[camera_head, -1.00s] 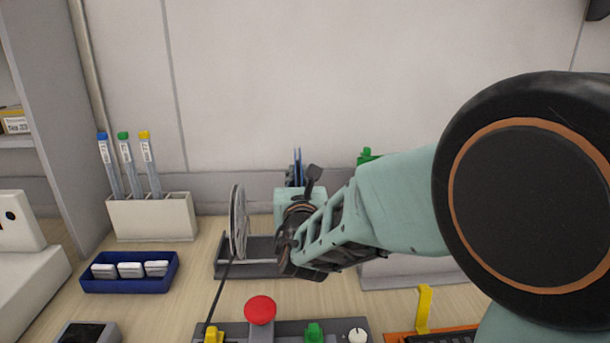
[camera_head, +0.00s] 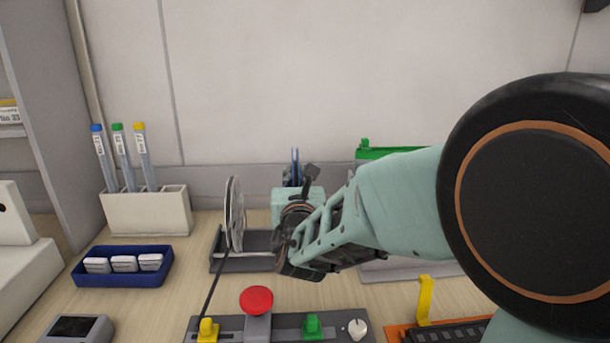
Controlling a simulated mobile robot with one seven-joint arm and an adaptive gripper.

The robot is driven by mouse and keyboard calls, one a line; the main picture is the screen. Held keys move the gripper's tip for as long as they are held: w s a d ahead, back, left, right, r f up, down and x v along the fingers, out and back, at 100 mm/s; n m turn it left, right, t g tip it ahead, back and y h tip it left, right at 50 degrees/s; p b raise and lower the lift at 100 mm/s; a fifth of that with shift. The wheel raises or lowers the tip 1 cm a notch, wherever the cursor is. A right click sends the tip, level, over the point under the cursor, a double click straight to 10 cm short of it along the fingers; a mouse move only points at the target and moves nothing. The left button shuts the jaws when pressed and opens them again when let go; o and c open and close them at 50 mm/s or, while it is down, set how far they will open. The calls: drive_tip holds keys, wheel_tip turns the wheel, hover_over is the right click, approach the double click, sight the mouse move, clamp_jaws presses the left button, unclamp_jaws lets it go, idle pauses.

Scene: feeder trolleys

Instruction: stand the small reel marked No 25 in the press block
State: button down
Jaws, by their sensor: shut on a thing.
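My gripper (camera_head: 295,176) points away from me toward the back wall, over the bench, with its fingers partly hidden behind my wrist. It is shut on a thin blue thing (camera_head: 295,160), seen edge-on between the dark fingers. This may be the small reel, but no No 25 mark is readable. To the left, a pale grey reel (camera_head: 235,215) stands upright, edge toward me, in a dark grey block (camera_head: 228,262). My wrist covers the block's right part. I cannot tell whether this is the press block.
A white rack (camera_head: 147,213) with tubes and a blue tray (camera_head: 122,279) stand at left. In front is a control panel (camera_head: 280,328) with a red button (camera_head: 257,300). A green-topped thing (camera_head: 385,154) is behind my arm. Some bare bench lies left of the panel.

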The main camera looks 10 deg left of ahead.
drive_tip(key=shift+f+b, duration=2.55)
drive_tip(key=shift+f, duration=0.2)
drive_tip(key=shift+f+b, duration=0.15)
drive_tip(key=shift+b, duration=0.25)
drive_tip(key=c, duration=2)
unclamp_jaws()
drive_tip(key=shift+o, duration=0.2)
drive_tip(key=shift+s, duration=0.2)
